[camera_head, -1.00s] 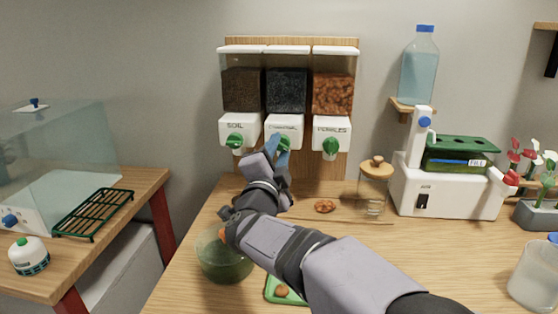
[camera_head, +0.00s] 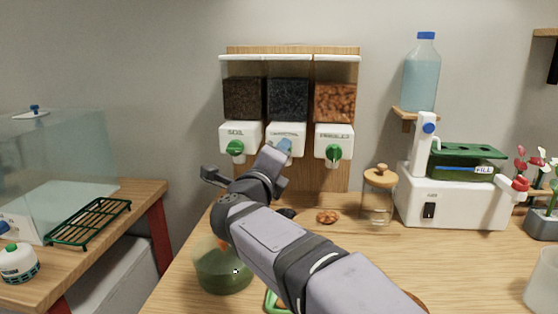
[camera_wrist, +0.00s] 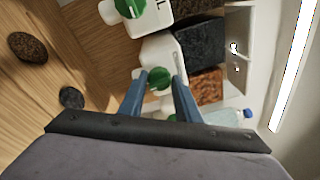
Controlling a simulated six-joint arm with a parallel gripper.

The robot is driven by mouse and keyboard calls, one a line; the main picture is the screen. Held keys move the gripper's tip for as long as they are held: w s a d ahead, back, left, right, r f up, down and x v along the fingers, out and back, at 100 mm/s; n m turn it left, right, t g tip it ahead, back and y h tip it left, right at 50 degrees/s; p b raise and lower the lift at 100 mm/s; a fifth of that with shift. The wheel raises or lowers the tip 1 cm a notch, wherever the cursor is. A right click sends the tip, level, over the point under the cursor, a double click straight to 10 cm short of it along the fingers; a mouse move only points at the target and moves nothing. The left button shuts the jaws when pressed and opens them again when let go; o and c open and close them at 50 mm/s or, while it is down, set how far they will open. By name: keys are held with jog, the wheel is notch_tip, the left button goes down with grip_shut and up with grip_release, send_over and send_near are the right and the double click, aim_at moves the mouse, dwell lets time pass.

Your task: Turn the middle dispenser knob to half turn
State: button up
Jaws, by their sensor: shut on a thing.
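The dispenser (camera_head: 286,128) on the wall has three units side by side, and the middle one holds black grains (camera_head: 288,97). My gripper (camera_head: 284,148) is at the front of the middle unit and hides its knob in the head view. In the wrist view, the green middle knob (camera_wrist: 159,79) sits between the two blue fingers of my gripper (camera_wrist: 160,76), which are shut on it. How far the knob is turned cannot be told. The green left knob (camera_head: 235,149) and green right knob (camera_head: 333,152) are free.
A green bowl (camera_head: 224,268) stands below my arm. A lidded jar (camera_head: 378,198) and a white machine (camera_head: 455,200) stand to the right. A bottle (camera_head: 421,75) is on a small shelf.

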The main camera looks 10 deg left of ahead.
jog(key=shift+m, duration=0.6)
jog(key=o, duration=1)
jog(key=shift+s, duration=0.1)
jog(key=shift+s+a+b, duration=0.25)
jog(key=shift+s, duration=1.55)
jog(key=shift+s+a+b, duration=0.2)
jog(key=shift+s, duration=1.55)
jog(key=shift+r, duration=0.1)
